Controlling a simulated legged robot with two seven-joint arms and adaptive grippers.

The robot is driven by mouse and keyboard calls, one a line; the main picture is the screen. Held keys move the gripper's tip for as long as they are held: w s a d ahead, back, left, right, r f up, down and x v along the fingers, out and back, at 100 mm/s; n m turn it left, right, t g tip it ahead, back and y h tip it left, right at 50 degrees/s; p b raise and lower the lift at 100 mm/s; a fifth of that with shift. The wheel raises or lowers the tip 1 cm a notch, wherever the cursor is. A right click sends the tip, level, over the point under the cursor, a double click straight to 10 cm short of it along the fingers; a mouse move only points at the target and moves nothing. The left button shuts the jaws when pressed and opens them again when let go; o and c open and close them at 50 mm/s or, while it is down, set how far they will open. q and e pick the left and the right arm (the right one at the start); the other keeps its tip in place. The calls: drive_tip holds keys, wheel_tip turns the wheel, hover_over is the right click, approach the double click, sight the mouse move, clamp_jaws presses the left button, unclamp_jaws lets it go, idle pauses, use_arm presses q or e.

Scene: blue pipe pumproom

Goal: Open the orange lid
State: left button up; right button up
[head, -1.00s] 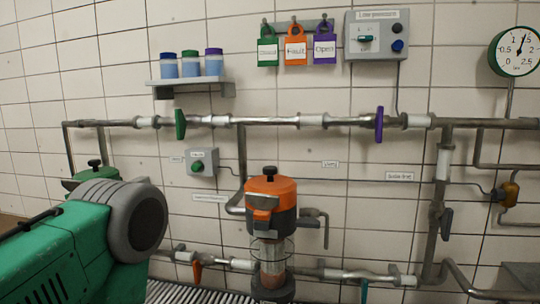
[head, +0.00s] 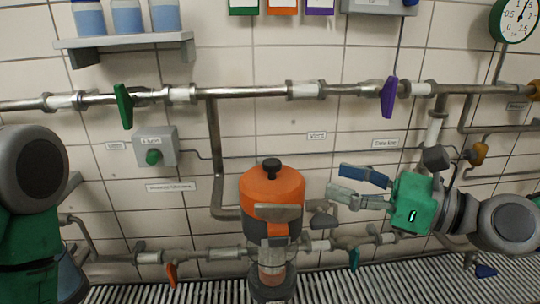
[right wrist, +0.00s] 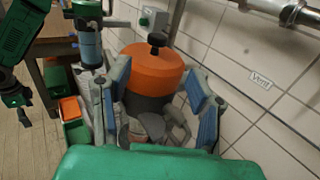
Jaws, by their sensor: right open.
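The orange lid (head: 272,187) with a black knob sits on a dark grey vessel (head: 255,228), above a clear section. A flat brownish-grey piece (head: 278,212) juts from its front. The lid also shows in the right wrist view (right wrist: 152,70), beyond my right gripper's fingers. My right gripper (head: 338,180) is open and empty, to the right of the lid, its fingers pointing left towards it with a gap between. In the right wrist view its two fingers (right wrist: 157,108) frame the vessel. My left arm shows at the left edge; its fingers are not clear.
A horizontal pipe (head: 250,92) with a green handle (head: 123,105) and a purple handle (head: 388,97) crosses the wall above. A lower pipe carries an orange handle (head: 171,274) and a teal handle (head: 354,258). A control box (head: 155,146) is left of the vessel.

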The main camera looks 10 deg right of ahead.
sight(270, 160)
drive_tip(key=p+x, duration=0.2)
drive_tip(key=x, duration=0.9)
drive_tip(key=shift+s+a, duration=0.1)
drive_tip(key=shift+s, duration=0.1)
drive_tip(key=shift+w+a+p, duration=0.3)
drive_tip(key=shift+w+a, duration=0.3)
drive_tip(key=shift+w, duration=0.1)
drive_tip(key=shift+a, duration=0.1)
drive_tip(key=shift+a, duration=0.1)
drive_tip(key=shift+c, duration=1.3)
clamp_jaws()
